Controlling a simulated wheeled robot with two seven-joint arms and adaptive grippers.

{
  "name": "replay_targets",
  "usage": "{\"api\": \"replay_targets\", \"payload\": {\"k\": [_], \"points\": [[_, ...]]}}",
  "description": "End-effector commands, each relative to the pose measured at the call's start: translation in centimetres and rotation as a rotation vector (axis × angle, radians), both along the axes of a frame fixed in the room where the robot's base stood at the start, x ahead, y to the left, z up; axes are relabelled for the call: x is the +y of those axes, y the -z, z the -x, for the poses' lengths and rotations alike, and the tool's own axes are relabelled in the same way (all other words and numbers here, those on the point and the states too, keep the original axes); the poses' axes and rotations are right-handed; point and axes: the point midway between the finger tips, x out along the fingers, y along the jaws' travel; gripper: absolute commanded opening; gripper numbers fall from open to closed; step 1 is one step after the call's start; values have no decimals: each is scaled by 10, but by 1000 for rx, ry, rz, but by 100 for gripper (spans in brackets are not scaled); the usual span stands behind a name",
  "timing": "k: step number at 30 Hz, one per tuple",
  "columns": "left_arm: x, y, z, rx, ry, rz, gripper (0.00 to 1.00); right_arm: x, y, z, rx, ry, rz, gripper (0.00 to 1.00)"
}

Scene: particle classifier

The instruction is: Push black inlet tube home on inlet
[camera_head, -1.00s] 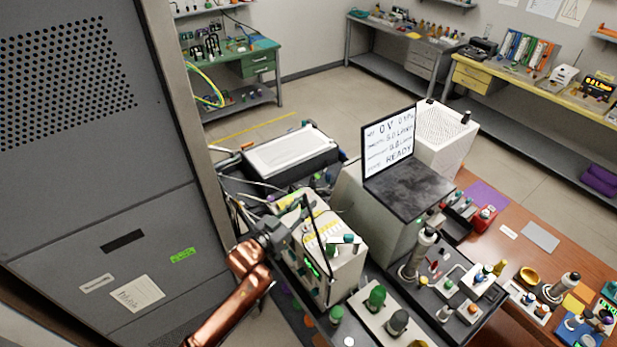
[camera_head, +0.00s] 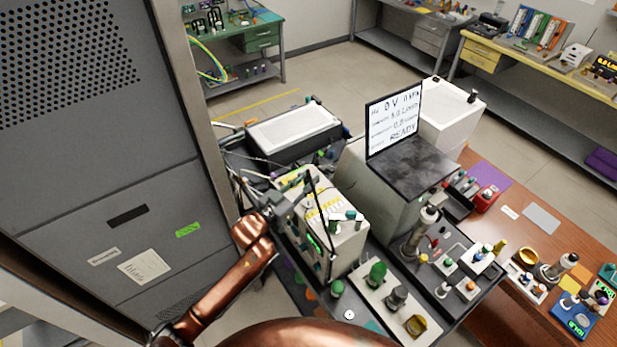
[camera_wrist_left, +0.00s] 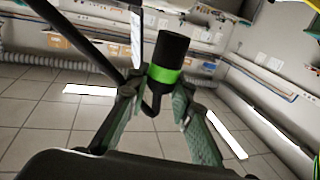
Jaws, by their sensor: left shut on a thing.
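My left gripper (camera_head: 289,200) is at the back left edge of the pale instrument box (camera_head: 345,248). In the left wrist view its fingers (camera_wrist_left: 152,108) are closed around the lower part of a black tube end (camera_wrist_left: 170,52) with a bright green band. A thin black tube bends below the band, between the fingers. In the head view the tube end is too small to make out at the gripper, and thin dark lines rise over the box. I cannot tell which fitting is the inlet, or whether the tube touches it. My right gripper is out of view.
A tall grey cabinet (camera_head: 90,150) stands close on the left. A monitor (camera_head: 393,122) stands behind and right of the box. A pale tray with green and grey knobs (camera_head: 377,272) lies in front. The wooden table (camera_head: 480,232) on the right holds many small items.

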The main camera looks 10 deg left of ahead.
Motion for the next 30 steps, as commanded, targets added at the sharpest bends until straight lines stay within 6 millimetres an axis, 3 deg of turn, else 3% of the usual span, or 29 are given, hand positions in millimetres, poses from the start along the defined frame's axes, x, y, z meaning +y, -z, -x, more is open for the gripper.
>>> {"api": "replay_targets", "payload": {"k": [12, 30], "points": [[0, 37, 0, -1, 0, 0, 0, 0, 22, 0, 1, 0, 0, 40], [0, 40, 0, -1, 0, 0, 0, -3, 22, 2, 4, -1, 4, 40]]}}
